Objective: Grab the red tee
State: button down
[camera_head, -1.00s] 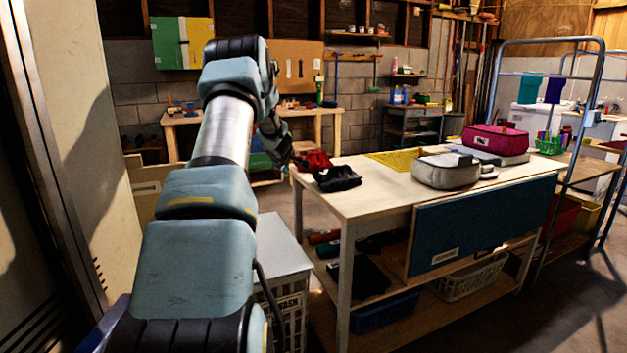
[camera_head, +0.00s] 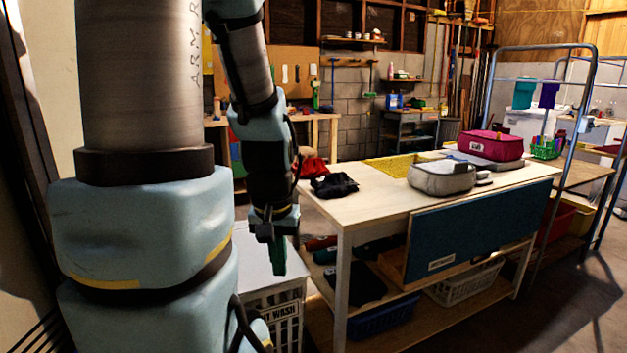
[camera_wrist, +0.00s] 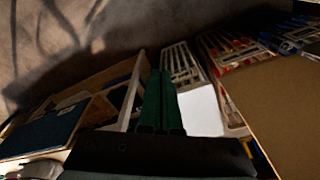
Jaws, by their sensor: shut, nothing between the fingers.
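A red cloth (camera_head: 313,167), which looks like the red tee, lies crumpled at the far left corner of the work table. A black cloth (camera_head: 334,185) lies just in front of it. My gripper (camera_head: 279,262) hangs down at the left of the table, below the tabletop level and in front of the white-lidded hamper in the picture. Its green fingers also show in the wrist view (camera_wrist: 161,102), shut together with nothing between them. It is apart from the red cloth. I cannot make out the red cloth in the wrist view.
A metal rack (camera_head: 487,100) stands at the right.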

aim_at(316, 167)
jog(key=l+u, duration=0.15)
jog(key=u, duration=0.25)
jog(key=l+u, duration=0.15)
jog(key=u, duration=0.2)
jog(key=l+u, duration=0.15)
jog(key=u, duration=0.25)
jog(key=l+u, duration=0.15)
jog(key=u, duration=0.25)
jog(key=k+l+u, duration=0.15)
jog(key=l, duration=0.25)
jog(key=l+u, duration=0.15)
jog(key=l, duration=0.25)
jog(key=k+l+u, duration=0.15)
jog(key=l, duration=0.2)
jog(key=k+l+u, duration=0.15)
jog(key=l, duration=0.25)
jog(key=i+l, duration=0.25)
jog(key=i, duration=0.05)
